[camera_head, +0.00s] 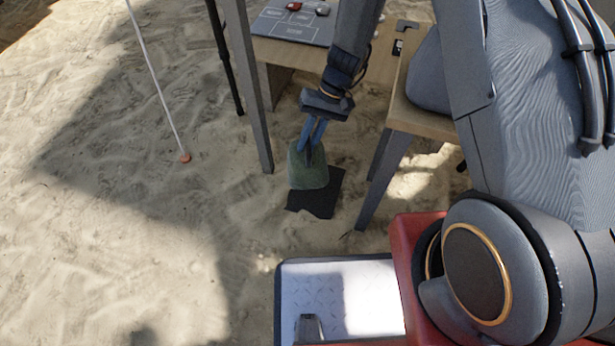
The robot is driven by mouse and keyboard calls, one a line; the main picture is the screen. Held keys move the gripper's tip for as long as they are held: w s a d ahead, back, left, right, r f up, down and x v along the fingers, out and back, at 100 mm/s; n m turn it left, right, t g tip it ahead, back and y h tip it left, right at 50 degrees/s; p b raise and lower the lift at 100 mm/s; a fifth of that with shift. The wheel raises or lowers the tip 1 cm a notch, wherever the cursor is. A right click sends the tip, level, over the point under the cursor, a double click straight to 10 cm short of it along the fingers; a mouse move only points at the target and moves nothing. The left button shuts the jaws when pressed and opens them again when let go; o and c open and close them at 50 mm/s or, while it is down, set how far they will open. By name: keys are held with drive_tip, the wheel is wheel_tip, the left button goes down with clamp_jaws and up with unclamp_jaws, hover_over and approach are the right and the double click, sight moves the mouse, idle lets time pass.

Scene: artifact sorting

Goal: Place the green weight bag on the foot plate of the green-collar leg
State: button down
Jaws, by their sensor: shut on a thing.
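The green weight bag (308,172) is a soft, dull green pouch hanging below my gripper (311,148). The blue fingers are shut on its top. Below and behind the bag in the picture is a flat black shape (326,198) on the sand with an uneven lower edge. It looks like a plate partly covered by sand, and the bag covers part of it. I cannot tell whether the bag touches it. No green collar can be made out on any leg in view.
A grey leg (251,95) stands left of the bag, with a thin black leg (224,55) beyond it. A wooden table (420,118) with a grey leg (378,185) is on the right. A white cord runs to an orange peg (185,158). Open sand lies left.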

drive_tip(key=shift+f+b, duration=2.15)
drive_tip(key=shift+f, duration=2.9)
drive_tip(key=c, duration=1.7)
unclamp_jaws()
drive_tip(key=shift+c, duration=0.2)
